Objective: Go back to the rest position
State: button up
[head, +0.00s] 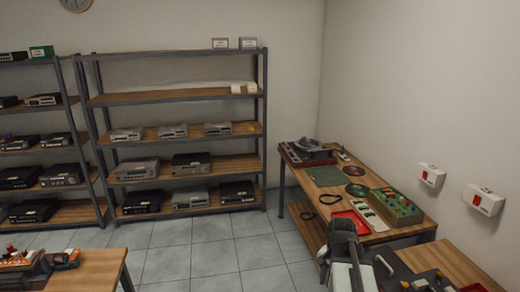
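My arm rises at the bottom of the head view, right of centre, in front of the wooden workbench. My gripper (342,232) seems to be its grey upper end, near the front edge of the bench. Its fingers cannot be made out, so I cannot tell whether it is open or shut, or whether it holds anything.
Another table (455,262) is at lower right. Metal shelves (180,97) line the back wall. Tiled floor (215,255) is clear.

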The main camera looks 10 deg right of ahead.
jog(key=a+f+n+b, duration=0.1)
jog(key=a+n, duration=0.9)
jog(key=a, duration=1.1)
jog(key=shift+w+f, duration=0.15)
jog(key=shift+f, duration=0.45)
jog(key=shift+c, duration=0.4)
